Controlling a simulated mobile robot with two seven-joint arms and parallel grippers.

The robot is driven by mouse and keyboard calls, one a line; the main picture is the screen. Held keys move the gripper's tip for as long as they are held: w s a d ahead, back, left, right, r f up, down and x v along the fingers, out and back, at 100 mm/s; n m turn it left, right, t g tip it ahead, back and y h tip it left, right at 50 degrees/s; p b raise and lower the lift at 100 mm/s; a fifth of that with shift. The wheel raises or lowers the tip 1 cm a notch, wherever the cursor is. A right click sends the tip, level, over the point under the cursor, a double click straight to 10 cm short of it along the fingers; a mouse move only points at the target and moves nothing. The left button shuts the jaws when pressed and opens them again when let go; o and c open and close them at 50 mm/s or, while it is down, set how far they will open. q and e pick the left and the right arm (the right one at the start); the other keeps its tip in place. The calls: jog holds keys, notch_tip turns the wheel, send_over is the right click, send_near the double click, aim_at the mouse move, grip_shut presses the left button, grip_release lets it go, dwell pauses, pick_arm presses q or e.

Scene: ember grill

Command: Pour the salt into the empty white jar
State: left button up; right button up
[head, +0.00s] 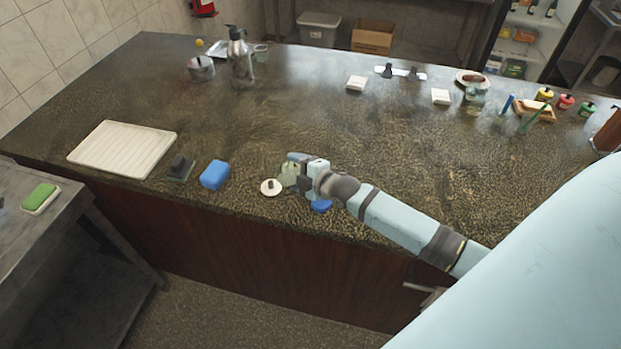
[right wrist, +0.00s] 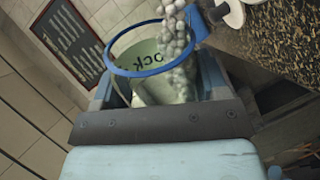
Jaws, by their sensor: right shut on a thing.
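My right gripper (head: 305,174) is over the front middle of the counter, shut on a pale, see-through jar (head: 288,175). In the right wrist view this jar (right wrist: 165,80) has a blue rim and lettering ending in "ock", and sits between the fingers (right wrist: 165,95). White, pebble-like salt (right wrist: 176,45) shows in and above its mouth, running past the rim toward the top of the picture. A blue lid (head: 320,206) lies in front, partly under my arm. My left gripper is out of view.
A blue box (head: 215,174), a dark block (head: 180,168) and a white tray (head: 122,149) stand to the left along the front edge. A pot (head: 201,69) and a metal flask (head: 240,60) stand at the back. The counter's middle is clear.

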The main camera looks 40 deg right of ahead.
jog(key=shift+d+r+m, duration=0.25)
jog(key=shift+m, duration=0.15)
dwell(1.8)
